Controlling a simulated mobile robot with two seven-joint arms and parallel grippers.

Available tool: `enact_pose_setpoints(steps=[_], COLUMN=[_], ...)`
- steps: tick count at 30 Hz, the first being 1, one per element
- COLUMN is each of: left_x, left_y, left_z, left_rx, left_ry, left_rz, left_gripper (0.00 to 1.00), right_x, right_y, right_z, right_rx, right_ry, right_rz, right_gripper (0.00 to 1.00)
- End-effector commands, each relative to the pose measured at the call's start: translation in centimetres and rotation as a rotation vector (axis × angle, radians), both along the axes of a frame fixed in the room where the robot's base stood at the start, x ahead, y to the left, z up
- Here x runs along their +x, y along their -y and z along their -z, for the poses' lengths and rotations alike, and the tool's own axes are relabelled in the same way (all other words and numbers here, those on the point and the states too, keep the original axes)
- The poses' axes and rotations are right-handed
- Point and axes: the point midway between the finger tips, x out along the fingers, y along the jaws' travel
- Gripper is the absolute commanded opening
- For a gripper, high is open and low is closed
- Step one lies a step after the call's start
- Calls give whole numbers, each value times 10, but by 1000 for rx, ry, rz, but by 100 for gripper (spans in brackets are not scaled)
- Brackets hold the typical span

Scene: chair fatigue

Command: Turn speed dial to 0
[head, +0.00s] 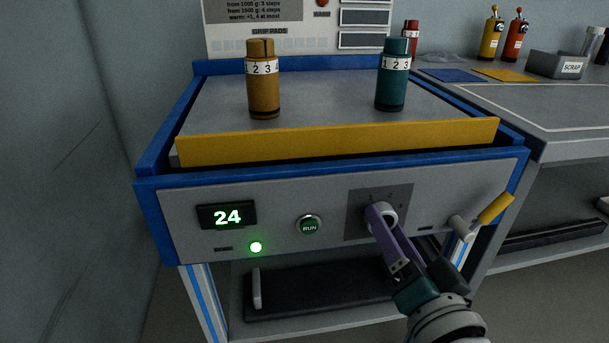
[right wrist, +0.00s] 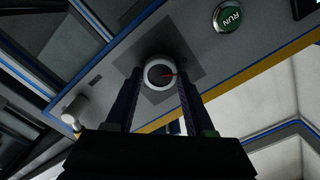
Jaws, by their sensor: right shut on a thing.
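The speed dial (head: 388,215) is a round pale knob on a dark square plate (head: 404,197) at the right of the front panel. My right gripper (head: 381,219) reaches up from below and is shut on the dial, covering part of it. The scale marks on the plate are too small to read. My left gripper is not in view.
The display (head: 227,216) reads 24, above a lit green lamp (head: 256,247). A green RUN button (head: 309,225) is left of the dial, and a yellow-handled lever (head: 494,209) is right. Brown (head: 263,80) and teal (head: 393,76) bottles stand on top behind a yellow rail (head: 340,141).

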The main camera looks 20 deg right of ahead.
Motion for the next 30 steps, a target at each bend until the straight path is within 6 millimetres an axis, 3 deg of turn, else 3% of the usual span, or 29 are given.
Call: enact_pose_setpoints(steps=[12,30], left_x=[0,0], left_y=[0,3], left_z=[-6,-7], left_rx=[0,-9], left_ry=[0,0], left_rz=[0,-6], left_gripper=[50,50], right_x=[0,0], right_y=[0,-1], right_z=[-1,-1], right_rx=[-238,-297], right_ry=[-56,-70], right_rz=[1,0], right_gripper=[0,0])
